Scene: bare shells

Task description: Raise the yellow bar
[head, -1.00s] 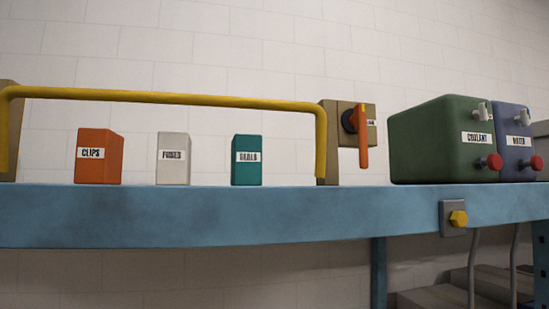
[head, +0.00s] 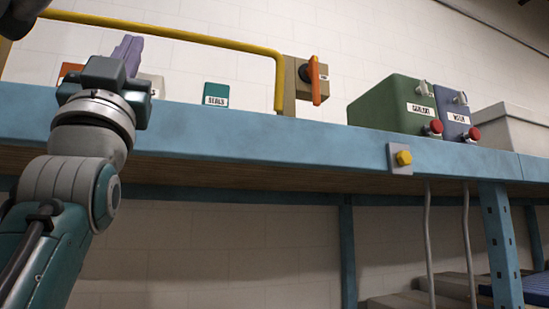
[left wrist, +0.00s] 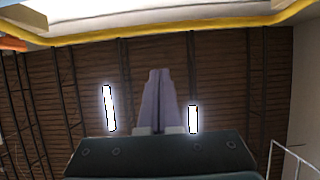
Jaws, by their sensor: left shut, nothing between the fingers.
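The yellow bar (head: 180,32) runs across above the blue shelf in the head view and bends down at its right end to a tan post. It also crosses the top of the left wrist view (left wrist: 150,33). My left gripper (head: 129,48) points up in front of the shelf, below the bar in the picture. Its purple fingers (left wrist: 160,85) are shut together with nothing between them. The bar and the fingers look apart in the left wrist view. My right gripper is not in view.
A blue shelf (head: 250,135) carries an orange box (head: 70,72), a teal box (head: 216,94) and a pale box, partly behind my arm. An orange-handled switch (head: 314,80), a green tank (head: 393,105) and a blue tank (head: 455,112) stand right. Space under the shelf is largely open.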

